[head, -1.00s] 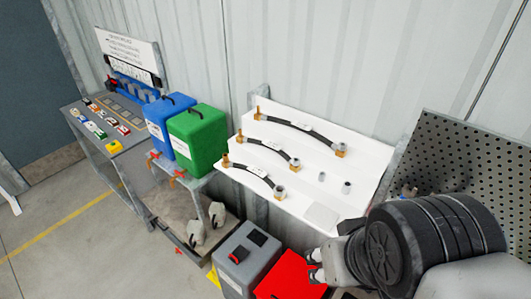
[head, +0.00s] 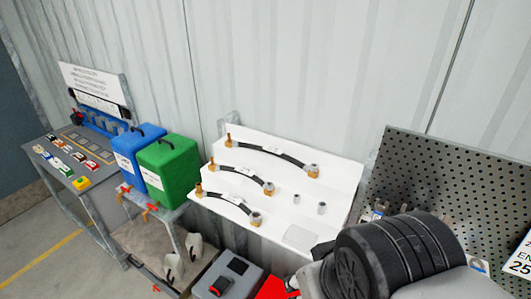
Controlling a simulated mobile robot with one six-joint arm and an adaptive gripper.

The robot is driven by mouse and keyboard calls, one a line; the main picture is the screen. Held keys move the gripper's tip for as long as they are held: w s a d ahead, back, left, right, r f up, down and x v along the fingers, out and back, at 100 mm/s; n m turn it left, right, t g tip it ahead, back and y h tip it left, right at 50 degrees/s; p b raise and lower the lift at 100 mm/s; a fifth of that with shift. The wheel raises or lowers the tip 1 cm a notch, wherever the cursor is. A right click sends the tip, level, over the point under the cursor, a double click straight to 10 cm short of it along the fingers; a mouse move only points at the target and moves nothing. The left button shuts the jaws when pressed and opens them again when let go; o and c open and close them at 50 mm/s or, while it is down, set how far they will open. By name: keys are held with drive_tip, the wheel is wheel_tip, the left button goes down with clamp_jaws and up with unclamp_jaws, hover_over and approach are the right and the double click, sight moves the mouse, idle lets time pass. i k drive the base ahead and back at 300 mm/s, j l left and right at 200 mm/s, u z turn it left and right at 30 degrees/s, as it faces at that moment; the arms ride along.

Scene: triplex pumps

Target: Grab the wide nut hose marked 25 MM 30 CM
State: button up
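Three black hoses with brass and grey end fittings lie on a white stepped stand (head: 335,185), one per step. The top hose (head: 270,150) is the longest-looking, the middle hose (head: 238,174) lies below it, and the bottom hose (head: 229,198) is nearest the front. Each has a white label, too small to read, so I cannot tell which is marked 25 MM 30 CM. The right-end nuts look wide. My gripper (head: 292,284) shows only in part at the bottom, beside my dark wrist, below and right of the hoses and apart from them. Its opening is unclear.
Two small grey fittings (head: 322,208) stand right of the hoses. A green container (head: 170,170) and a blue container (head: 128,155) stand left. A grey box (head: 228,276) and a red thing (head: 272,289) are below. A perforated panel (head: 450,190) rises at right.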

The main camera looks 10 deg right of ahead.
sight(256, 217)
drive_tip(key=i+j+z, duration=0.45)
drive_tip(key=j, duration=0.2)
drive_tip(key=i+j+z, duration=0.25)
drive_tip(key=j, duration=0.15)
drive_tip(key=i+j+z, duration=0.2)
drive_tip(key=j, duration=0.2)
